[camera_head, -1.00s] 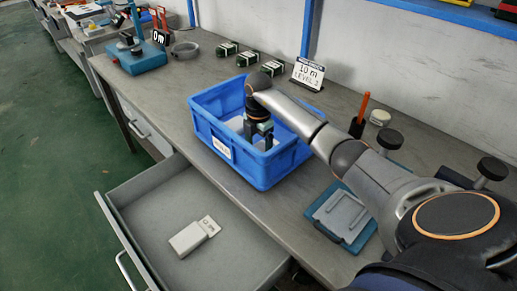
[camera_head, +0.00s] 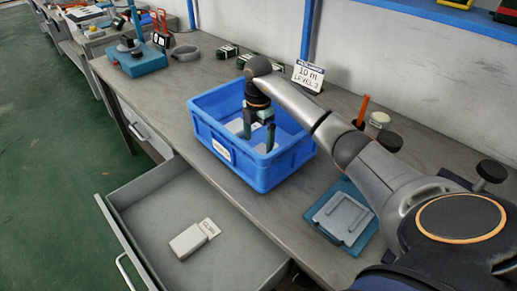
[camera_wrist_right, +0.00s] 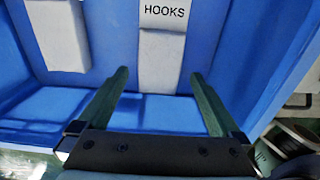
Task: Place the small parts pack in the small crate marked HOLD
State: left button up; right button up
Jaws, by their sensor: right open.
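A blue crate (camera_head: 262,171) stands on the bench with a white label on its front that I cannot read from here. Inside it lie a white pack marked HOOKS (camera_wrist_right: 164,50) and a second white pack (camera_wrist_right: 58,35) beside it. The lettering on the second pack does not show. My right gripper (camera_head: 259,143) points down into the crate. Its fingers (camera_wrist_right: 160,76) are open and empty, with the HOOKS pack beyond them in the wrist view. Another white pack (camera_head: 189,241) lies in the open drawer, its label too small to read. My left gripper is not in view.
The open grey drawer (camera_head: 150,207) juts out below the bench. A blue tray with a grey lidded piece (camera_head: 342,216) lies right of the crate. A "10 m LEVEL 2" sign (camera_head: 308,75) and dark green packs stand behind.

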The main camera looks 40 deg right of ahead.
notch_tip(320, 180, up, 8)
jog(key=shift+f, duration=0.25)
dwell(0.5)
